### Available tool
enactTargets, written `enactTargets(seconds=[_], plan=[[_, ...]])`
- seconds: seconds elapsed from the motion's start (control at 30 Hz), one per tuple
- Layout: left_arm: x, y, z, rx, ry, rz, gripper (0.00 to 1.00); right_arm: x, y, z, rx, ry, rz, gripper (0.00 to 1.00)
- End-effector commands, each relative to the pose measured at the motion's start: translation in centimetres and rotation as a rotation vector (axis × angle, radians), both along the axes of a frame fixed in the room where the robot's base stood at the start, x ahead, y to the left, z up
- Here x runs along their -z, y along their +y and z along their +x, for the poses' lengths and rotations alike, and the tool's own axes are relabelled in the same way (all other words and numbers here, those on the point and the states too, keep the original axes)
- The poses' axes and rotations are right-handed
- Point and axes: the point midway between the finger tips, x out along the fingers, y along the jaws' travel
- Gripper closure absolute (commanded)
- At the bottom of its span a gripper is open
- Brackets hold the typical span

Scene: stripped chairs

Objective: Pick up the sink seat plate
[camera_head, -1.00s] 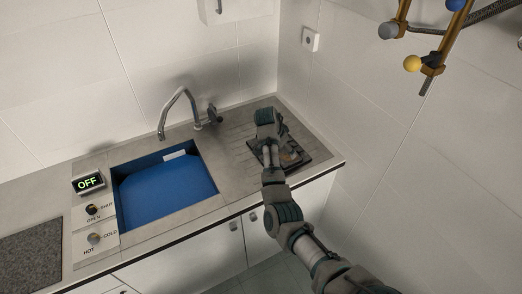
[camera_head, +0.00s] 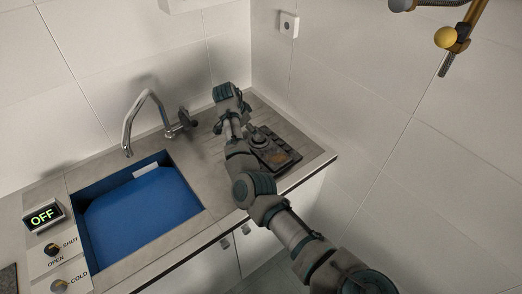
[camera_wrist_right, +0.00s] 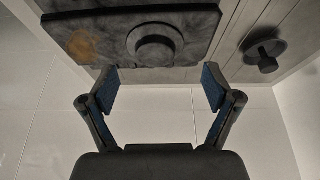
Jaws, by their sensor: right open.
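The sink seat plate, a dark square slab (camera_head: 288,159) with a raised round hub and a rusty orange patch, lies on the ribbed drainboard right of the sink. In the right wrist view it fills the upper left (camera_wrist_right: 196,28), its near edge just beyond my fingertips. My right gripper (camera_wrist_right: 160,82) is open and empty, its two blue-padded fingers apart below the hub and not visibly touching the plate. In the head view my right arm reaches over the drainboard beside the plate and hides part of its left side; the fingers are not clear there. My left gripper is out of view.
The sink basin (camera_head: 80,205) holds a blue surface, with a faucet (camera_head: 135,125) behind it. A dark round piece with a stub (camera_wrist_right: 266,52) sits beside the plate in the wrist view. Tiled walls stand close behind and to the right. An OFF display (camera_head: 43,216) is at left.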

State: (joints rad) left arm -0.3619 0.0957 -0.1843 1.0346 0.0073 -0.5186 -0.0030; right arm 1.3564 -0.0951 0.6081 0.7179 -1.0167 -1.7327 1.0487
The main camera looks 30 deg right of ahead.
Motion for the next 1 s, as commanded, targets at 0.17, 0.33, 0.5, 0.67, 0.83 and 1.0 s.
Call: enactTargets(seconds=[0.17,0.33,0.5,0.67,0.83,1.0], plan=[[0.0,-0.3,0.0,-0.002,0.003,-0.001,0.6,1.4,-1.2,-0.1,0.003,-0.001,0.005,0.11],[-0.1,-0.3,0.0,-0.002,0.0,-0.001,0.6,3.5,-2.5,-0.1,0.004,0.001,0.006,0.11],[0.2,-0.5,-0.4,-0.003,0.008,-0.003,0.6,5.6,-3.0,0.0,0.001,0.002,0.002,0.11],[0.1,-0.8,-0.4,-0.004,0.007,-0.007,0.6,5.8,-2.8,0.1,0.001,-0.001,-0.002,0.11],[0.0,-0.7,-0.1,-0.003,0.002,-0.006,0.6,5.8,-2.9,0.1,0.001,0.0,-0.001,0.21],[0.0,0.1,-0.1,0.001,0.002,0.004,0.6,5.9,-3.2,0.1,0.001,-0.001,0.002,0.64]])
